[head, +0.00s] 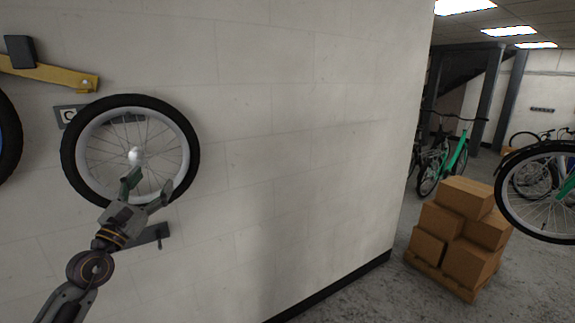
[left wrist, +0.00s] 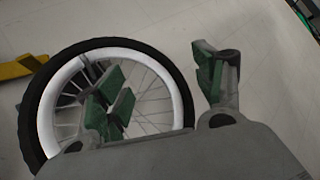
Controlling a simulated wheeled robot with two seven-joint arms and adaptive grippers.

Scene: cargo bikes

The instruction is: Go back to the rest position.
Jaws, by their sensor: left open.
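My left gripper (head: 147,187) is in front of the lower part of a bicycle wheel (head: 187,150) with a black tyre and white rim, set against the white wall. Its fingers are spread and hold nothing. In the left wrist view the green-padded fingers (left wrist: 165,88) stand apart, with the wheel (left wrist: 185,95) behind the left one. I cannot tell whether a finger touches the wheel. My right gripper is in neither view.
Cardboard boxes (head: 465,195) stand on a pallet right of the wall's end. A green bicycle (head: 458,160) stands behind them. Another wheel (head: 510,205) is at the right edge.

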